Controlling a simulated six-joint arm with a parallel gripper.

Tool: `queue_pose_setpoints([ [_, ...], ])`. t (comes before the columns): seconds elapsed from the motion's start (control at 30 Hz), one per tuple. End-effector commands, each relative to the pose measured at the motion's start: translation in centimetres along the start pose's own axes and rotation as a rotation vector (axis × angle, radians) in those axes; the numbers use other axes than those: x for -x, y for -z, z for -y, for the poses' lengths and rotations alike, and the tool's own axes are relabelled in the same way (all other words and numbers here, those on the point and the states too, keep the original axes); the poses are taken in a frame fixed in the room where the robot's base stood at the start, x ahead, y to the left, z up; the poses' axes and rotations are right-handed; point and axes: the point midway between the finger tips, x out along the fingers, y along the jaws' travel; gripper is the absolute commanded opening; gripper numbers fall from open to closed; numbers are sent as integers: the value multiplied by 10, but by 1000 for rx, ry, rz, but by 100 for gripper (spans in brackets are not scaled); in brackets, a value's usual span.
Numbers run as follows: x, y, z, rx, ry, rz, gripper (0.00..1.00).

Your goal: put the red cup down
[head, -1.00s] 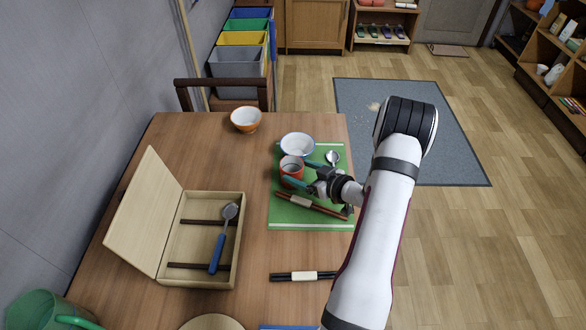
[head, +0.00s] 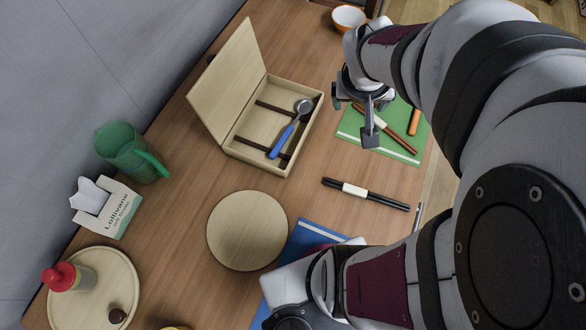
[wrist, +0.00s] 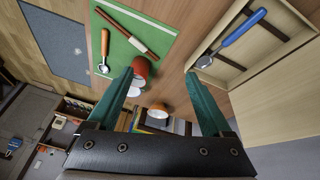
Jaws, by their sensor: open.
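The red cup (wrist: 143,68) shows in the wrist view by the edge of the green mat (wrist: 120,52), close to a white bowl (wrist: 134,88). The left finger covers part of the cup; I cannot tell whether they touch. My gripper (wrist: 165,78) is open, its two teal fingers wide apart with nothing between the tips. In the head view my gripper (head: 368,122) is above the table by the mat (head: 352,124). The cup and white bowl are hidden behind my arm there.
An open wooden box (head: 243,148) with a blue-handled spoon (head: 283,140) lies left of the mat. Dark chopsticks (head: 378,197), a round board (head: 235,235), a green jug (head: 130,150) and a tissue box (head: 122,212) are nearer. An orange bowl (head: 348,17) stands at the back.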

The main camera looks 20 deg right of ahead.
Motion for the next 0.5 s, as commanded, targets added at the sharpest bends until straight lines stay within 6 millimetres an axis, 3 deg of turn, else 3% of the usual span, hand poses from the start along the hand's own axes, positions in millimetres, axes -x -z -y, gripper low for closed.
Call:
queue_pose_setpoints([
  [0.03,29,-36,30,-16,51,87,84],
  [0.1,62,-93,60,-39,127,242,84],
  [0.2,97,-148,85,-40,211,400,84],
  [0.3,114,-174,94,-34,250,479,84],
  [0.5,117,-178,95,-38,255,496,84],
])
